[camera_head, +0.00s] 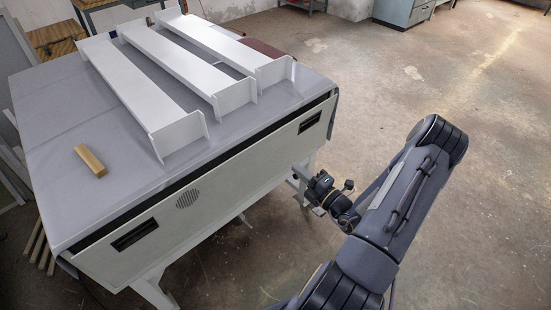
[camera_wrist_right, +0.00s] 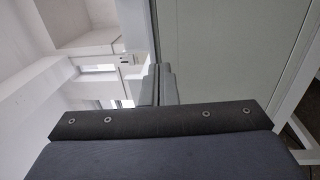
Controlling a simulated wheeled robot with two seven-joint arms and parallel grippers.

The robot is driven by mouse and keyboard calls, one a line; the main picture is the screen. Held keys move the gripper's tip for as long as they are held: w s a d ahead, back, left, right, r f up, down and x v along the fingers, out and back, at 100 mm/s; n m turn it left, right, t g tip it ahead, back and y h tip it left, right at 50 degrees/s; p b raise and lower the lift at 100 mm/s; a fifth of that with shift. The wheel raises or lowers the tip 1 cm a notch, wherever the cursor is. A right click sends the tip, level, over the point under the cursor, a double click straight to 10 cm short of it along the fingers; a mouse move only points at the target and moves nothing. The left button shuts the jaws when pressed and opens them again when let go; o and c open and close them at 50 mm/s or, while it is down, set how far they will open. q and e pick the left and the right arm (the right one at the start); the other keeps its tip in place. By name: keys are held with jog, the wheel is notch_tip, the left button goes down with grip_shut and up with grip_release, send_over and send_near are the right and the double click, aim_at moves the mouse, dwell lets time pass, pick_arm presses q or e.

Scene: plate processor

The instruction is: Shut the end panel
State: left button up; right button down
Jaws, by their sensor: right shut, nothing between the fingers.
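The end panel (camera_head: 218,178) is the pale front face of the plate processor. It has two dark handle slots and a round vent. A dark gap runs between the panel's top edge and the grey top, so the panel stands a little ajar. My right gripper (camera_head: 296,174) is at the panel's right end, low down and partly hidden by my wrist. In the right wrist view my shut, empty fingers (camera_wrist_right: 157,80) point in beside the pale green panel (camera_wrist_right: 220,50). I cannot tell whether they touch it. My left gripper is not in view.
The processor's top (camera_head: 60,130) carries three white trough-like parts and a wooden block (camera_head: 90,162). White legs and a frame stand below the panel. Concrete floor (camera_head: 480,180) is open to the right. Cabinets stand at the far wall.

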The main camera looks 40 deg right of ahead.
aim_at(266, 141)
jog(key=w, duration=0.4)
jog(key=w+r+p, duration=0.1)
jog(key=w, duration=0.3)
jog(key=w+a+p, duration=0.1)
jog(key=w, duration=0.4)
jog(key=shift+r, duration=0.3)
jog(key=shift+w, duration=0.1)
jog(key=shift+w+r, duration=0.2)
jog(key=shift+w, duration=0.8)
jog(key=shift+s, duration=0.1)
